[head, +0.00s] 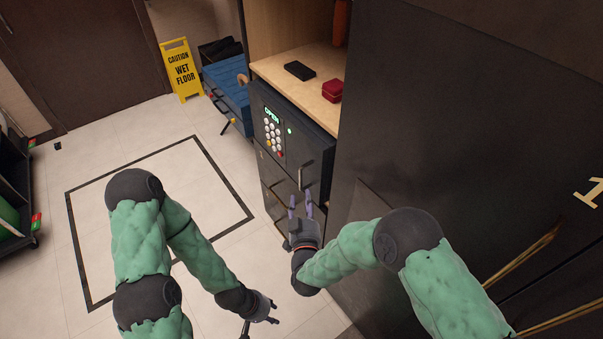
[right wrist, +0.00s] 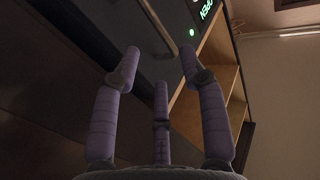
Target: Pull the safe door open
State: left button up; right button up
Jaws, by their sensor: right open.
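The dark safe (head: 288,135) stands in a cabinet under a wooden shelf. Its door is closed or nearly so, with a keypad, a green "OPEN" display and a green light. A dark vertical handle (head: 307,175) sticks out at the door's right side. My right gripper (head: 301,203) is just below and in front of the handle, its purple fingers spread and pointing at the door. In the right wrist view the open fingers (right wrist: 160,75) have nothing between them; the display shows at the top right. My left gripper (head: 261,318) is low over the floor, away from the safe; its jaw state is unclear.
A black box (head: 299,70) and a red box (head: 332,90) lie on the wooden shelf (head: 305,103) above the safe. A tall dark panel (head: 440,130) rises on the right. A yellow wet-floor sign (head: 181,70) and blue case (head: 229,92) stand left of the cabinet. The tiled floor (head: 150,170) is open.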

jog(key=w+b, duration=0.2)
jog(key=w, duration=0.7)
jog(key=shift+w+a+f+b, duration=0.1)
jog(key=shift+w+a+b, duration=0.05)
jog(key=shift+w+b, duration=0.15)
jog(key=shift+c, duration=0.3)
grip_shut()
